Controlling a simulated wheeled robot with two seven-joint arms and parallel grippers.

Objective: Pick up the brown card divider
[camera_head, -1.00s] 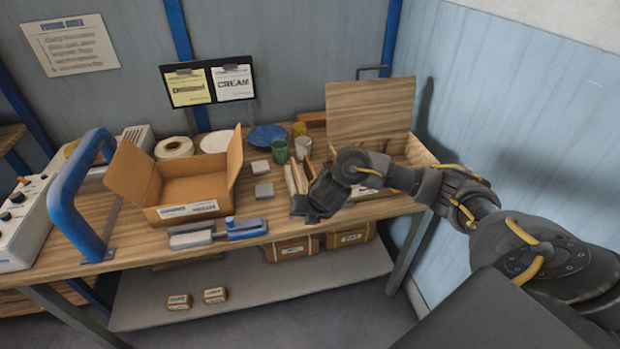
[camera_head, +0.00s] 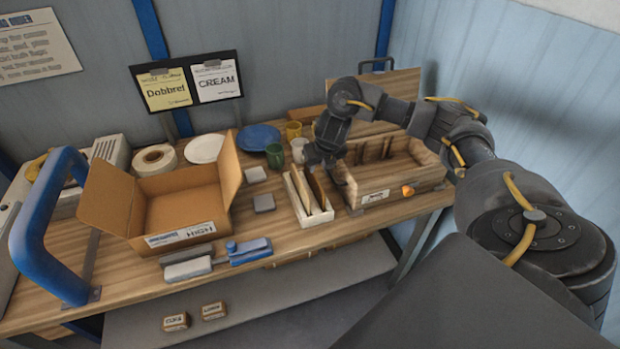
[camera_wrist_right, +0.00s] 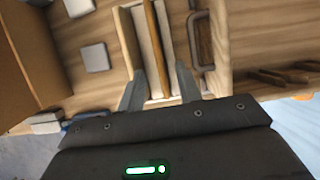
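The brown card divider (camera_wrist_right: 157,45) stands upright as a thin strip in a pale narrow holder (camera_head: 318,217), between lighter inner faces. In the head view it shows as a brown edge (camera_head: 317,191) just below my right gripper (camera_head: 324,165). In the right wrist view my right gripper (camera_wrist_right: 159,76) is open and empty, with one finger on each side of the divider's line. I cannot tell how far the fingertips are above it. My left gripper does not show.
A wooden box (camera_head: 412,185) with slots and a raised lid stands right beside the holder. An open cardboard box (camera_head: 185,205) is to the left, with small grey blocks (camera_head: 263,203) between. Mugs (camera_head: 275,155) and plates (camera_head: 259,137) stand behind.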

